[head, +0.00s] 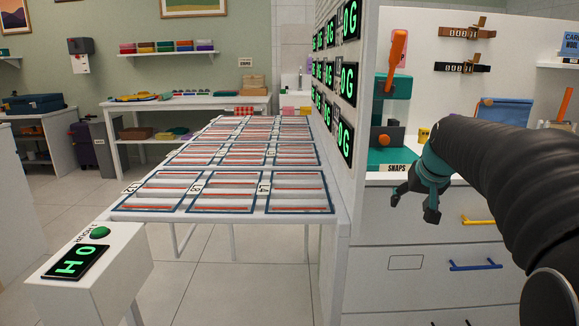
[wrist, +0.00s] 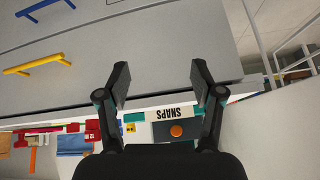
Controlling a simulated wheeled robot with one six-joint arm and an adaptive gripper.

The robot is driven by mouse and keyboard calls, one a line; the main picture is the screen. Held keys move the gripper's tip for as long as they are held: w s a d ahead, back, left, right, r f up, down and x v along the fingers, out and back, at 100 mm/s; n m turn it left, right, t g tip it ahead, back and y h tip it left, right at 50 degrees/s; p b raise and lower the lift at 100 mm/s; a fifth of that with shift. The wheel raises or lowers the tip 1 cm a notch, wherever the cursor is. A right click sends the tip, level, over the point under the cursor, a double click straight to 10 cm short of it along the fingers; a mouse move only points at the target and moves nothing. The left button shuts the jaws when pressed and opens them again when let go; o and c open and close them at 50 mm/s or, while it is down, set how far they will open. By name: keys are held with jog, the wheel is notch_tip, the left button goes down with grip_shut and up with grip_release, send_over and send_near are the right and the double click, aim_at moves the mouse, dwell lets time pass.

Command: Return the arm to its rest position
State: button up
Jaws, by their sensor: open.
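My gripper (head: 416,205) is at the right in the head view, at the end of my dark ribbed arm. It hangs in front of the grey drawer cabinet (head: 370,258), a little below the counter edge. In the wrist view my gripper (wrist: 160,88) shows two dark fingers spread wide apart with nothing between them. Beyond the fingers are the cabinet's drawer fronts (wrist: 160,45) and the SNAPS label (wrist: 174,113), upside down in that view.
A teal press with an orange lever (head: 397,50) stands on the counter. A yellow handle (head: 478,221) and a blue handle (head: 475,265) stick out from the drawers. A white panel (head: 345,150) and a long table with blue-framed trays (head: 225,192) lie left. A control box (head: 110,270) stands front left.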

jog(key=s+a+f, duration=0.4)
jog(key=s, duration=0.6)
jog(key=s+a+f+n+g, duration=0.1)
jog(key=s+a+f, duration=0.3)
jog(key=s, duration=0.6)
jog(key=s+a+f+n, duration=0.1)
jog(key=s+a+f, duration=0.3)
jog(key=s, duration=0.7)
jog(key=shift+a, duration=0.2)
